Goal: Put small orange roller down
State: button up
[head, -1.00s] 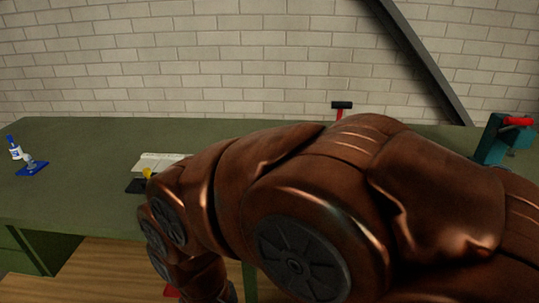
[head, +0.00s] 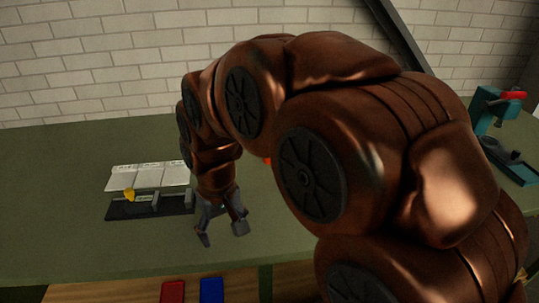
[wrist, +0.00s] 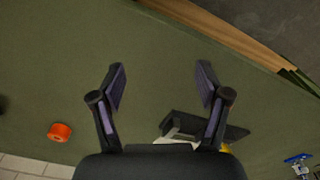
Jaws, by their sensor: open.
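The small orange roller (wrist: 59,131) sits on the green table at the lower left of the wrist view, apart from my gripper. In the head view only a sliver of orange (head: 267,161) shows behind my arm. My gripper (head: 222,236) is above the table, right of the black tray, pointing down. In the wrist view my gripper (wrist: 160,68) has its two fingers spread apart, with only bare green table between the tips. Nothing is held.
A black tray (head: 123,211) with white panels and a yellow piece (head: 129,194) lies left of my gripper. A teal vise (head: 485,107) with a red handle stands at the right. Red (head: 172,291) and blue (head: 211,290) items lie below the table's front edge. The table's left part is clear.

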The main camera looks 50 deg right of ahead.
jog(key=w+d+m, duration=0.1)
jog(key=w+d, duration=0.2)
jog(key=d, duration=0.1)
jog(key=w+d+r+m+t, duration=0.1)
jog(key=w+d, duration=0.3)
jog(key=d, duration=0.1)
jog(key=w+d+r+t, duration=0.1)
jog(key=w+d, duration=0.3)
jog(key=d, duration=0.1)
jog(key=shift+m+h+p, duration=0.4)
jog(key=w+d, duration=0.1)
jog(key=d, duration=0.4)
jog(key=w+d+m+h, duration=0.1)
jog(key=d, duration=0.4)
jog(key=w+d+m+t, duration=0.1)
jog(key=w+d, duration=0.1)
jog(key=d, duration=0.3)
jog(key=shift+d+f+h+p, duration=0.1)
jog(key=shift+d+h+p, duration=0.05)
jog(key=shift+h+p, duration=0.25)
jog(key=shift+x, duration=0.95)
jog(key=shift+s+f+p, duration=0.1)
jog(key=shift+f+p, duration=0.5)
jog(key=shift+p+x, duration=0.55)
jog(key=shift+x, duration=1.45)
jog(key=shift+s, duration=0.15)
